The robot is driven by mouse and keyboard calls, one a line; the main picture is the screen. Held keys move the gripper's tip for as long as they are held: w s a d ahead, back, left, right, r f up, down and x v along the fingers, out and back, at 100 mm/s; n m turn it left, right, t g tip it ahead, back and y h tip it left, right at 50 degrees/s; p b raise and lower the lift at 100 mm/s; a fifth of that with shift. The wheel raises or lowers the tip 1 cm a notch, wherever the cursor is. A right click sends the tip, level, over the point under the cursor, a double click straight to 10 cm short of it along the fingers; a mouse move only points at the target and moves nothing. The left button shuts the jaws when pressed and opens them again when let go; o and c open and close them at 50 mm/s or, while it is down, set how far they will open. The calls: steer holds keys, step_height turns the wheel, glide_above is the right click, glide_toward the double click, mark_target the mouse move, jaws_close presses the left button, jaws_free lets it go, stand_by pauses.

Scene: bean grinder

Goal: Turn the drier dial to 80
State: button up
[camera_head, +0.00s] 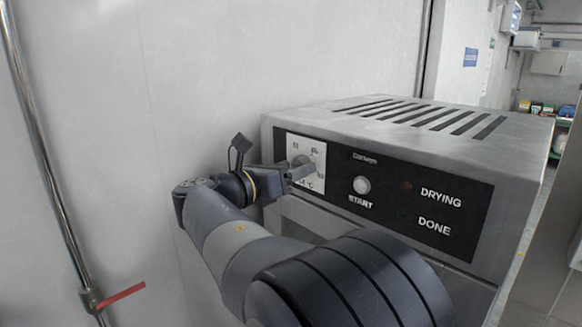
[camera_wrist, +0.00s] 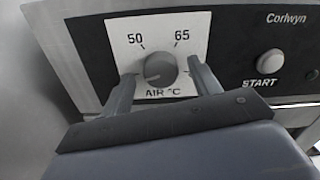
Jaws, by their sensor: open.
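The drier's round grey dial (camera_wrist: 160,70) sits on a white plate (camera_head: 306,150) marked 50, 65 and "AIR °C". A pale mark shows on its lower left side in the wrist view; I cannot tell its exact setting. The 80 label is not readable there, as the right finger covers that side. My gripper (camera_wrist: 161,72) is open, with one finger on each side of the dial. A gap shows to the left of the dial; the right finger is very close, and I cannot tell if it touches. In the head view the dial (camera_head: 300,161) is partly hidden by my gripper (camera_head: 294,170).
The drier (camera_head: 440,130) is a metal box with a slotted top. Its black panel has a START button (camera_head: 362,185) right of the dial, plus DRYING and DONE labels. A white wall stands at left, with a pipe and a red handle (camera_head: 120,296).

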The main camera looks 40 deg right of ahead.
steer(key=c, duration=1)
